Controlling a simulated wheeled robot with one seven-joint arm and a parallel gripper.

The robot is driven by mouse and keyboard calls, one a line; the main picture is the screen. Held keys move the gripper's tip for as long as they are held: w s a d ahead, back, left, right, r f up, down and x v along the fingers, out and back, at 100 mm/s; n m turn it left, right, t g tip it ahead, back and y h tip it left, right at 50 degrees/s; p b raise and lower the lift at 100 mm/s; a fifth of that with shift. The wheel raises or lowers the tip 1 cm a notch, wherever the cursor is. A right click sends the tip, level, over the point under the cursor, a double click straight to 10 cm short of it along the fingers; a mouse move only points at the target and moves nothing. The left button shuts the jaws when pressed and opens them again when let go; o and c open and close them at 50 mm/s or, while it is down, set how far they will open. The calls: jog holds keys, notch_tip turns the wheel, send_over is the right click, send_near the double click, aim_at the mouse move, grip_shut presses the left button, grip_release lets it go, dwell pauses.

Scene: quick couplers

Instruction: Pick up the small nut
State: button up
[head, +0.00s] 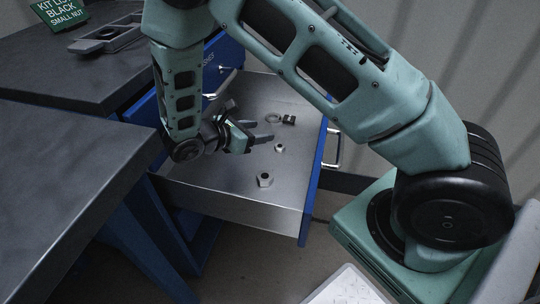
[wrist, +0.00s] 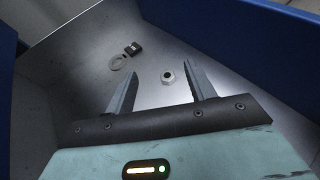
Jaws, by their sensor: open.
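The small nut (head: 279,148) is a pale metal hex nut lying on the floor of an open metal drawer (head: 215,180). In the wrist view the small nut (wrist: 168,77) lies between and slightly beyond the fingertips, nearer the right one. A larger hex nut (head: 265,179) lies nearer the drawer's front edge in the head view; I do not see it in the wrist view. My gripper (head: 268,131) is inside the drawer area, with its fingers apart and empty. In the wrist view my gripper (wrist: 162,80) also shows two separated fingers. Its height above the floor is hard to tell.
A ring with a dark tag (head: 288,119) lies farther back in the drawer.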

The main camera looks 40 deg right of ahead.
jog(key=b, duration=0.2)
send_near(280, 146)
jog(key=shift+w+d+f, duration=0.2)
jog(key=shift+d+f, duration=0.15)
jog(key=shift+d, duration=0.1)
jog(key=shift+x, duration=1)
jog(key=shift+b+x, duration=0.7)
jog(key=shift+x, duration=2)
jog(key=shift+r, duration=0.15)
jog(key=c, duration=1.1)
